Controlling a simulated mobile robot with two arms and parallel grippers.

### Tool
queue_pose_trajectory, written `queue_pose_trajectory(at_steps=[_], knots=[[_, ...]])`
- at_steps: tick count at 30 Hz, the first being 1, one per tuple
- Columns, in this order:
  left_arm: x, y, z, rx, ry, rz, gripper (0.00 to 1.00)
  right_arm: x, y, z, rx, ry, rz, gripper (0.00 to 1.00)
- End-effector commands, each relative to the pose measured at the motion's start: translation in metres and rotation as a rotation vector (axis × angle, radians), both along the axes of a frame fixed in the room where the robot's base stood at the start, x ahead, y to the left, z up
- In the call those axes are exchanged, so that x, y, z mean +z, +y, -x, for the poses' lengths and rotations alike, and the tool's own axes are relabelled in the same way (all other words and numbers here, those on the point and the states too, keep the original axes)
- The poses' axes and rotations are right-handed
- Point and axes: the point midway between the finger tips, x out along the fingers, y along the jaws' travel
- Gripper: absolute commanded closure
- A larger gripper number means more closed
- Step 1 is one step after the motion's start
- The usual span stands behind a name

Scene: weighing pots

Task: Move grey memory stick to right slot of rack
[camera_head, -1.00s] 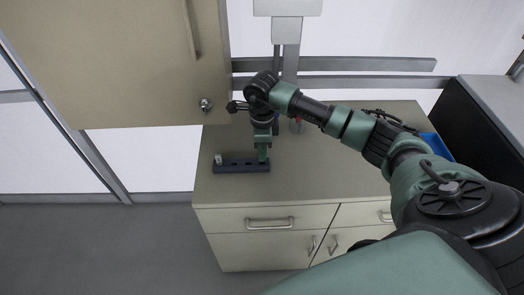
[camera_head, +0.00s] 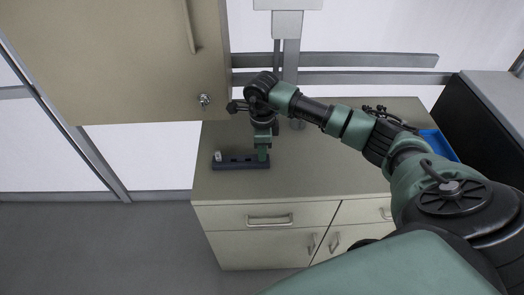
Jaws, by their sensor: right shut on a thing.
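The rack (camera_head: 240,165) is a dark, low bar with slots in a row, lying on the counter near its left edge. A small light grey stick (camera_head: 218,156) stands upright in the rack's left end. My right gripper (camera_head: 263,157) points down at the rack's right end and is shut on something. Its fingers hide what it holds, so I cannot make out a second memory stick or tell how deep it sits. My left gripper is out of view.
The counter top (camera_head: 320,165) is clear to the right of the rack. A blue tray (camera_head: 438,145) lies at the right, partly behind my arm. An overhead cabinet (camera_head: 130,60) hangs at the upper left. Drawers (camera_head: 265,217) are below the counter.

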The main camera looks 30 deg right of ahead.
Motion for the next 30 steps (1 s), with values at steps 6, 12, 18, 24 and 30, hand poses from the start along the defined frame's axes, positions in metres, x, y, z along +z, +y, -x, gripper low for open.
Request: queue_pose_trajectory(at_steps=[6,12,18,24,30], knots=[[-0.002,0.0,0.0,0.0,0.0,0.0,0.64,-0.003,0.0,0.0,0.0,0.0,0.0,1.0],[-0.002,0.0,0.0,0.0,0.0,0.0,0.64,-0.003,0.0,0.0,0.0,0.0,0.0,0.76],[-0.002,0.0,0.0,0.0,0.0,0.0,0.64,-0.003,0.0,0.0,0.0,0.0,0.0,0.68],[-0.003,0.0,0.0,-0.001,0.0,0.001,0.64,0.0,0.0,0.0,0.0,-0.001,0.001,0.68],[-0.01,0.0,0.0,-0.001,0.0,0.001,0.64,0.027,0.0,-0.001,0.001,-0.004,0.0,0.68]])
